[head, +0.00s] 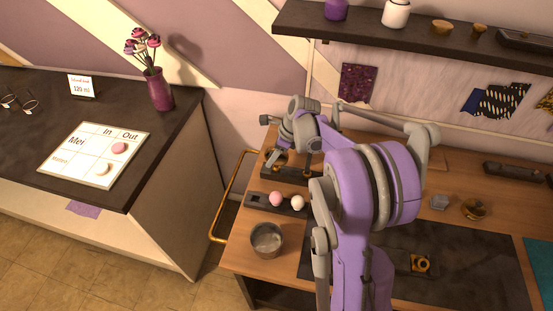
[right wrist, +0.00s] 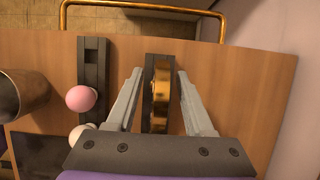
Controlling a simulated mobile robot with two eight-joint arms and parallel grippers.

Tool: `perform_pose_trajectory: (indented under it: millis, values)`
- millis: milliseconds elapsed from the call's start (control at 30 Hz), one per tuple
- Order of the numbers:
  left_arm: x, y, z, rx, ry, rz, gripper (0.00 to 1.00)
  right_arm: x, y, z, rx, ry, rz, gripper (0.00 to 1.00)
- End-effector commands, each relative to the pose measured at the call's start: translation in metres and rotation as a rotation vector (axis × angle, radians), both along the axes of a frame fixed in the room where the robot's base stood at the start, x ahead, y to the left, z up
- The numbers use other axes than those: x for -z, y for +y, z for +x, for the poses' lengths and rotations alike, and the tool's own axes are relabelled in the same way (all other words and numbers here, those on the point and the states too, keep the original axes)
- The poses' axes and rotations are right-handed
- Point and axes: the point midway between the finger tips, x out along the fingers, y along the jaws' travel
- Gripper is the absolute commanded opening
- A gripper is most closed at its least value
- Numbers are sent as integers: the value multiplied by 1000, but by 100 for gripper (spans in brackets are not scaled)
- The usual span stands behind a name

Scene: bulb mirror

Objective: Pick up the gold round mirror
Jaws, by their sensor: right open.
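The gold round mirror (right wrist: 160,95) shows nearly edge-on in the right wrist view, standing in a dark slotted holder (right wrist: 158,62) on the wooden bench. My right gripper (right wrist: 160,75) is open, with one finger on each side of the mirror and a visible gap at both sides. In the head view the right gripper (head: 276,158) is over the back left of the bench, and the mirror is partly hidden there. My left gripper is not in view.
A dark rail (head: 258,200) with a pink ball (head: 276,199) and a white ball (head: 298,202) lies beside the holder. A metal cup (head: 267,238) stands nearer. A brass rail (head: 224,205) runs along the bench's left edge. A dark shelf (head: 430,35) hangs above.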

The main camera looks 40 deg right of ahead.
Motion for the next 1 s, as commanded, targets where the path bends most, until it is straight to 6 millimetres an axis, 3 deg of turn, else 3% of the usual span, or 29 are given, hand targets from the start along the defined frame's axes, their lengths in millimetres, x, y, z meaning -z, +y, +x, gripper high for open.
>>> perform_pose_trajectory:
  millis: [67,333,767,867,1000]
  values:
    - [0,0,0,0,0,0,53,0,0,0,0,0,0,49]
    - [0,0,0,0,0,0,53,0,0,0,-1,0,0,0]
    - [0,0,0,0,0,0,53,-1,0,0,-1,0,0,0]
    - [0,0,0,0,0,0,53,-8,0,0,-1,0,0,0]
    - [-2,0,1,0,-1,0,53,-32,0,0,-1,0,0,0]
